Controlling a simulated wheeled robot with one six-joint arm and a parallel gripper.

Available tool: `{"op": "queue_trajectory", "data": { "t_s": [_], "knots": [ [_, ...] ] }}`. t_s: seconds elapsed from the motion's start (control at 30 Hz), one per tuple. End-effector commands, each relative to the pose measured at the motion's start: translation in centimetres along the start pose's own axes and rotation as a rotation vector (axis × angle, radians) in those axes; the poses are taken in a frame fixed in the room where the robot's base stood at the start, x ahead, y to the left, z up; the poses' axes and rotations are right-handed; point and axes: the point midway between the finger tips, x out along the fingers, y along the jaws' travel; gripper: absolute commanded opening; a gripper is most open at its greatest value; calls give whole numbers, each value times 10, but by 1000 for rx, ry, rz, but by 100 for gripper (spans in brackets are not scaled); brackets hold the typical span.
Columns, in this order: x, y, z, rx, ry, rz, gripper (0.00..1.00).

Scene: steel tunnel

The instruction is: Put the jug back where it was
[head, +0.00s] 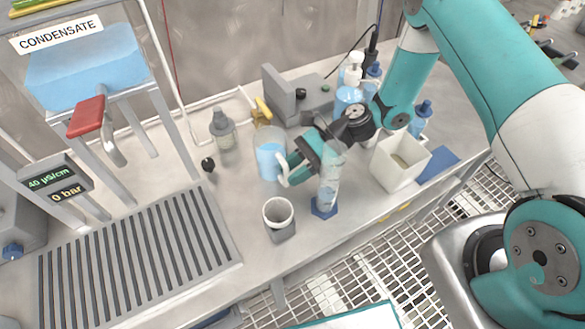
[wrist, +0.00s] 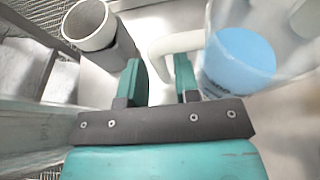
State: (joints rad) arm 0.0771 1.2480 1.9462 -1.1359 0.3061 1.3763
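The jug (head: 268,160) is clear with blue liquid inside and stands upright on the steel bench, its pale handle (head: 283,169) on the side toward my gripper. In the wrist view the jug (wrist: 235,65) is at the upper right, and its handle (wrist: 172,44) loops out to the left just beyond my fingertips. My gripper (wrist: 158,64) is open with nothing between its fingers. In the head view my gripper (head: 291,167) is right beside the handle, partly behind a clear cylinder (head: 328,185). I cannot tell whether a finger touches the handle.
A white-rimmed grey cup (head: 278,216) stands in front of the jug. The cylinder on its blue foot is close by my gripper. A grey bottle (head: 222,130) is behind left, and a white square container (head: 399,160) is at right. A slatted drain grate (head: 140,250) lies left, under the condensate tank (head: 85,68).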

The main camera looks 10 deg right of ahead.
Motion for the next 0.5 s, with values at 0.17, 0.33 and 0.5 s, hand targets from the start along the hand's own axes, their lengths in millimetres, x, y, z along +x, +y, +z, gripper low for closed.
{"op": "queue_trajectory", "data": {
  "t_s": [0.17,0.33,0.5],
  "knots": [
    [0,0,0,0,0,0,40],
    [-1,0,3,-1,0,0,40],
    [-21,-1,2,0,1,-5,40]
  ]
}}
